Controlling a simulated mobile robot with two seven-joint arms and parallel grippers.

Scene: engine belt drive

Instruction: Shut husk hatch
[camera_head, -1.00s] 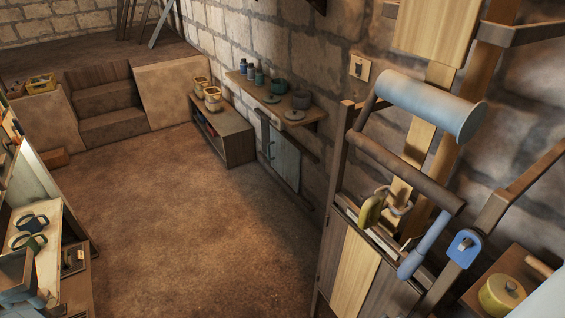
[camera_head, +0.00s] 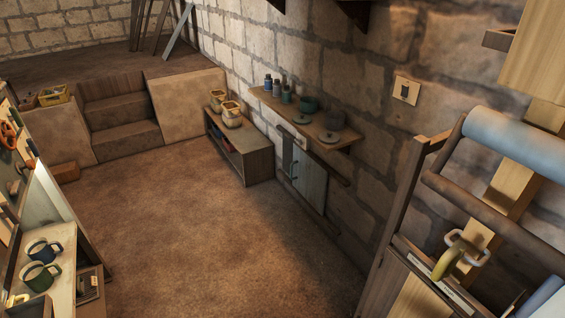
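I cannot tell for certain which part is the husk hatch. A wooden machine frame (camera_head: 399,225) stands at the right edge, with a pale blue roller (camera_head: 515,145) and a brown bar (camera_head: 500,215) across it. A yellow-green curved piece (camera_head: 447,263) and a pale loop handle (camera_head: 470,247) sit over its boxed lower part, which the picture edge cuts off. A small grey door (camera_head: 311,183) with a handle is on the stone wall below a shelf. Neither of my grippers is in view.
The brown floor (camera_head: 200,240) is clear in the middle. A low cabinet (camera_head: 257,165) with two jars and a wall shelf (camera_head: 300,115) with pots line the right wall. Steps (camera_head: 120,120) are at the back. A bench with mugs (camera_head: 40,275) is at left.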

